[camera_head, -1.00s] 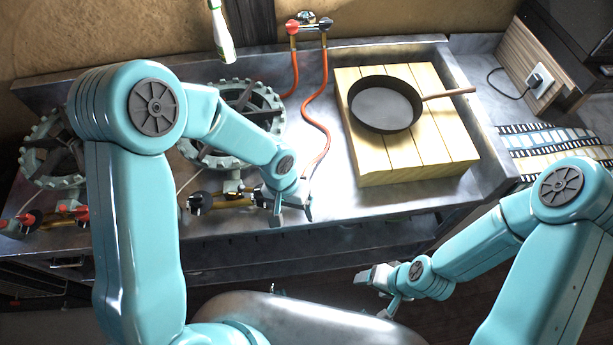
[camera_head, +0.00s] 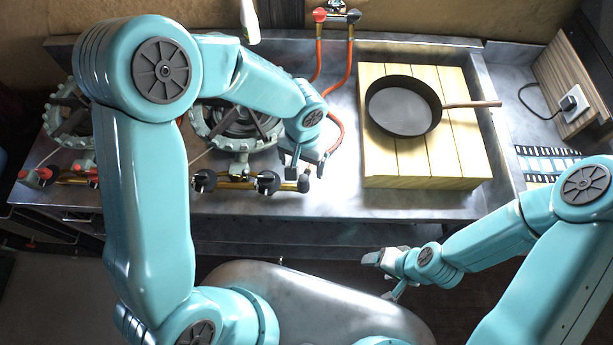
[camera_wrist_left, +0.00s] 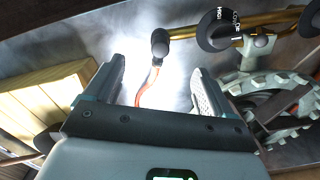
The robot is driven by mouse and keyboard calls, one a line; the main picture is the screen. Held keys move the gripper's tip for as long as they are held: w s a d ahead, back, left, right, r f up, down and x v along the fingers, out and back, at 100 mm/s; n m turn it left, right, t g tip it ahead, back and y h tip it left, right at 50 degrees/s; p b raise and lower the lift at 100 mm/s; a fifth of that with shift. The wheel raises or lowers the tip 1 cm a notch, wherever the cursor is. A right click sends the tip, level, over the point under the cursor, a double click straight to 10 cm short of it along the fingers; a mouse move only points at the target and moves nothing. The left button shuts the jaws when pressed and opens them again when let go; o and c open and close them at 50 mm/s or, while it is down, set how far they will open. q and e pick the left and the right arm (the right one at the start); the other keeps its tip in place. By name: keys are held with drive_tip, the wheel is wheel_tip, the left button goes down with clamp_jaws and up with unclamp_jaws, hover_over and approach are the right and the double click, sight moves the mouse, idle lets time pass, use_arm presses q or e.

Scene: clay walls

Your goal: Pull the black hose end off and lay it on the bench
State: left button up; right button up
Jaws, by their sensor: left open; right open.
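The black hose end (camera_head: 304,180) sits at the right end of the brass pipe (camera_head: 238,184) on the bench's front part. In the left wrist view the black hose end (camera_wrist_left: 160,42) is upright at the pipe's end, with the orange hose (camera_wrist_left: 151,88) running from it between my fingers. My left gripper (camera_head: 306,166) is open, just behind the hose end; in its wrist view the fingers (camera_wrist_left: 158,84) stand apart with nothing gripped. My right gripper (camera_head: 380,277) is open and empty in front of the bench. The metal bench (camera_head: 330,205) has bare surface along its front.
A wooden board (camera_head: 445,165) with a frying pan (camera_head: 403,106) is right of my left gripper. A burner (camera_head: 235,125) stands to its left, with black knobs (camera_head: 205,181) on the pipe. Red and black valves (camera_head: 335,15) are at the back wall.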

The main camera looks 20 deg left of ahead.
sight(303, 177)
use_arm(q)
drive_tip(key=shift+s+f, duration=0.1)
drive_tip(key=shift+a+f+b, duration=0.1)
drive_tip(key=shift+f+b, duration=0.15)
drive_tip(key=shift+b, duration=0.05)
wheel_tip(303, 177, down, 8)
drive_tip(key=b, duration=0.6)
drive_tip(key=shift+r, duration=0.2)
drive_tip(key=shift+f+b, duration=0.4)
drive_tip(key=shift+b, duration=0.15)
drive_tip(key=shift+r, duration=0.1)
drive_tip(key=shift+b, duration=0.5)
